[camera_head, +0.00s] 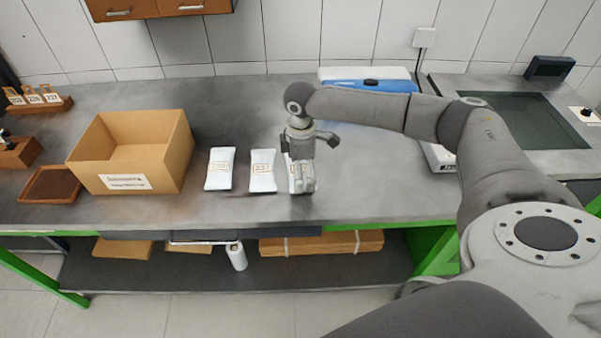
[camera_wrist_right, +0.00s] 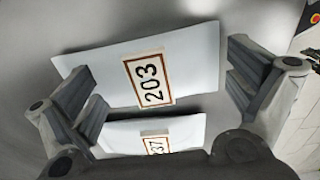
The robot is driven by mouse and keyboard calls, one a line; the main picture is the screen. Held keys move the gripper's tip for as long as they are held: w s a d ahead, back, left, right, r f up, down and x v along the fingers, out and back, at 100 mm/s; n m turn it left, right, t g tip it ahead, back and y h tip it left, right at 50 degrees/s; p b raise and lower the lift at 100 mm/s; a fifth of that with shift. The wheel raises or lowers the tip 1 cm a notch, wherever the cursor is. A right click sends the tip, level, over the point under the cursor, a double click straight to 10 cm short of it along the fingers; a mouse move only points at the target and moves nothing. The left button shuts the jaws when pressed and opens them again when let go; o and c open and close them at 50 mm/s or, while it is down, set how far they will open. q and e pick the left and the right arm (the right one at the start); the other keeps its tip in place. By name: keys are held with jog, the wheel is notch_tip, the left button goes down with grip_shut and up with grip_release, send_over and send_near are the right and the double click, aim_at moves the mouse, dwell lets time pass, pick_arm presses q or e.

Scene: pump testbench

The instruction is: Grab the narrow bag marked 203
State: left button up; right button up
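The white bag marked 203 (camera_wrist_right: 195,65) lies flat in the right wrist view, with an orange-framed label. My right gripper (camera_wrist_right: 165,95) is open, its fingers wide apart near the two ends of that bag. I cannot tell how high above it they are. A second white bag, its label ending in 37 (camera_wrist_right: 185,133), lies beside it, partly hidden by the gripper. In the head view my right gripper (camera_head: 301,172) points down over a white bag, mostly covering it, and that label is unreadable. My left gripper is not in view.
Two white bags, a left one (camera_head: 220,168) and a middle one (camera_head: 262,171), lie beside my right gripper. An open cardboard box (camera_head: 165,165) and a brown tray (camera_head: 48,186) stand left. A blue-and-white case (camera_head: 350,78) stands behind. The grey counter (camera_head: 245,105) behind the bags is clear.

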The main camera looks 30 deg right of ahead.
jog(key=c, duration=1)
jog(key=shift+r, duration=0.15)
